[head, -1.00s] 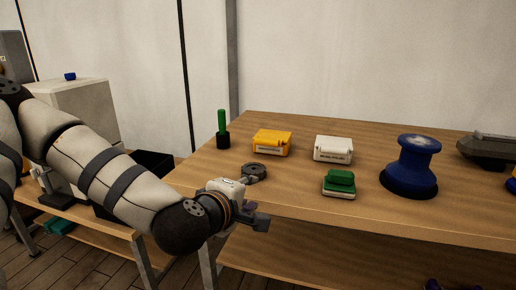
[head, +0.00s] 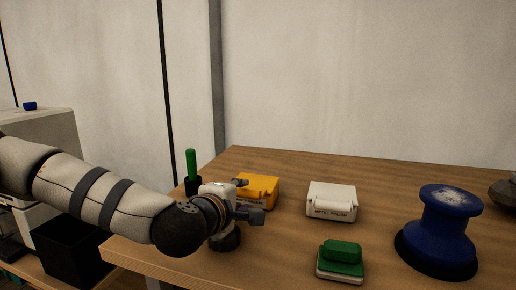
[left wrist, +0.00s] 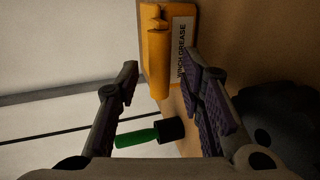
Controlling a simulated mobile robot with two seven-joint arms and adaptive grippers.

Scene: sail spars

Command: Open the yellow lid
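The yellow box (head: 262,183) with its yellow lid stands on the wooden table, just beyond my left gripper, and looks closed. In the left wrist view the yellow box (left wrist: 180,12) has a white label that reads "winch grease", and the lid's yellow front edge (left wrist: 158,60) points toward the fingers. My left gripper (head: 248,199) is at the near left side of the box and partly covers it. My right gripper is not in view.
A green-handled tool in a black holder (head: 192,172) stands close behind my left gripper. A white metal polish box (head: 331,204), a green-topped box (head: 341,262) and a blue winch drum (head: 442,225) stand to the right. A dark round part (head: 228,240) lies beneath my gripper.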

